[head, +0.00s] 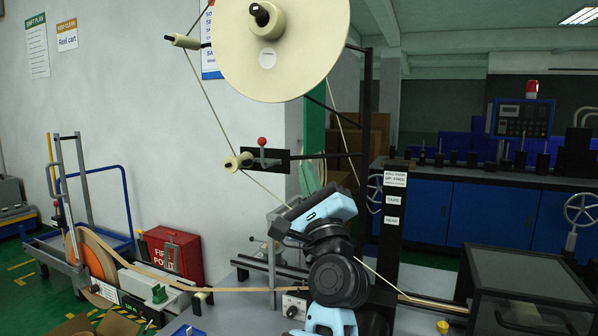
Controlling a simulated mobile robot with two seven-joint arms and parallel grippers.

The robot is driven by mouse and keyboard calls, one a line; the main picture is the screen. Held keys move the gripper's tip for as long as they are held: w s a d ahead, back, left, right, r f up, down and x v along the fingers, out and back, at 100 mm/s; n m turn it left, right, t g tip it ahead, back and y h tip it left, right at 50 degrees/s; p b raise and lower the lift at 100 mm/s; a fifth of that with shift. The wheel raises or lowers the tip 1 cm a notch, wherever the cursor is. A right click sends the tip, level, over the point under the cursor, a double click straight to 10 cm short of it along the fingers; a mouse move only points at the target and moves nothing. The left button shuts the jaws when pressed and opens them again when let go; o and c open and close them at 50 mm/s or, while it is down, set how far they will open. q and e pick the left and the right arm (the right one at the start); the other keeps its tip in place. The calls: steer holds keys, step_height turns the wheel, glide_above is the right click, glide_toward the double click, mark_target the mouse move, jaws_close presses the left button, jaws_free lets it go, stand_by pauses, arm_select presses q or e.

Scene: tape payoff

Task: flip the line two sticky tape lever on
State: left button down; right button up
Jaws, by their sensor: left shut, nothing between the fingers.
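A lever with a red ball knob (262,142) stands upright on a black bracket (280,158) below the large cream tape reel (285,45). Its line number cannot be read. My left gripper (277,228) is at the end of my light blue and black arm, below and slightly right of this lever and apart from it. It is shut and empty, and my arm partly hides its fingers. A strand of tape runs from the reel over cream rollers (238,162) and passes behind my arm. My right gripper is not in view.
A black post (393,215) with labels, some reading TAPE and HEAD, stands right of my arm. A dark covered box (530,275) is at lower right. A brown strip (235,290) runs low from an orange reel (90,265).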

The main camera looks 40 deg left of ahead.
arm_select(q)
steer(key=shift+s+d+f, duration=0.2)
steer(key=shift+s+d, duration=0.05)
steer(key=shift+d, duration=0.3)
steer(key=shift+s+d+f, duration=0.2)
steer(key=shift+d, duration=0.35)
